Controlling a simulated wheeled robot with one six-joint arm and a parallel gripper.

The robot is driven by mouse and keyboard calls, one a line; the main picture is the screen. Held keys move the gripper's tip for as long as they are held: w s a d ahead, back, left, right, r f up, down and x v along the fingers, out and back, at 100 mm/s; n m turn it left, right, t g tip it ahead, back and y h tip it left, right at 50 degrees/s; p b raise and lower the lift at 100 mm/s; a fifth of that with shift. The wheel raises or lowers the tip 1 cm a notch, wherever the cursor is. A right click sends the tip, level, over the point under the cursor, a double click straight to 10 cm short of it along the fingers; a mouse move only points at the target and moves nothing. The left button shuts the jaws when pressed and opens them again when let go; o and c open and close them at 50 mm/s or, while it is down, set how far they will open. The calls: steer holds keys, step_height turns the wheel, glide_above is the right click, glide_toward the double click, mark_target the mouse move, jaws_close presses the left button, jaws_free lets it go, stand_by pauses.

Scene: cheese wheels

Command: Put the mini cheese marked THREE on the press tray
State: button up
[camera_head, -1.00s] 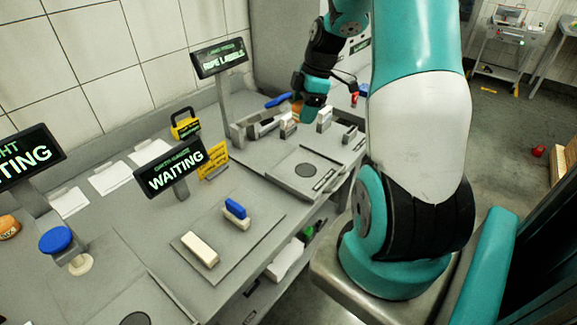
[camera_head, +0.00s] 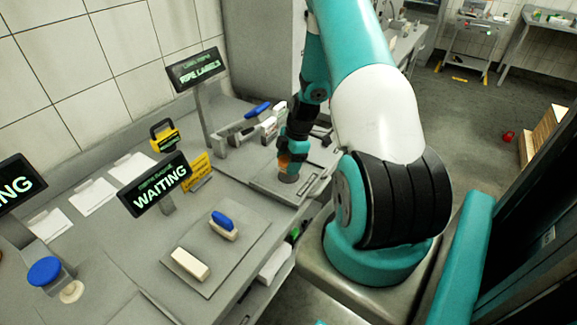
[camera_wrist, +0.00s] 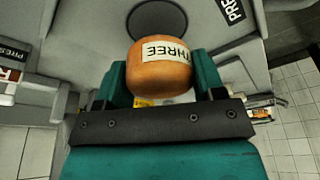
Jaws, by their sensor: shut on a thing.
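The orange mini cheese (camera_wrist: 160,77) shows a white label reading THREE in the wrist view. My gripper (camera_wrist: 162,80) is shut on it, with a teal finger on each side. In the head view the cheese (camera_head: 284,160) is a small orange patch below my gripper (camera_head: 287,160), partly covered by it. The press tray (camera_wrist: 205,45) is a grey plate with a dark round spot (camera_wrist: 157,18), just beyond the cheese in the wrist view. In the head view the cheese is over or just behind the spot on the tray (camera_head: 262,178). I cannot tell whether they touch.
A WAITING sign (camera_head: 157,187) and a RIPE LABELS sign (camera_head: 195,69) stand on the bench. A blue-handled press (camera_head: 250,115) is behind my gripper. A blue-topped stamp (camera_head: 223,225) and a pale block (camera_head: 190,264) lie on a nearer plate.

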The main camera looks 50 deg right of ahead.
steer(key=shift+f+p, duration=0.3)
steer(key=shift+f, duration=1.25)
steer(key=shift+f, duration=0.2)
steer(key=o, duration=0.9)
steer(key=shift+r, duration=0.1)
steer(key=shift+o, duration=0.2)
steer(key=shift+r, duration=0.15)
steer(key=b+v, duration=0.3)
steer(key=v, duration=0.9)
steer(key=shift+s, duration=0.1)
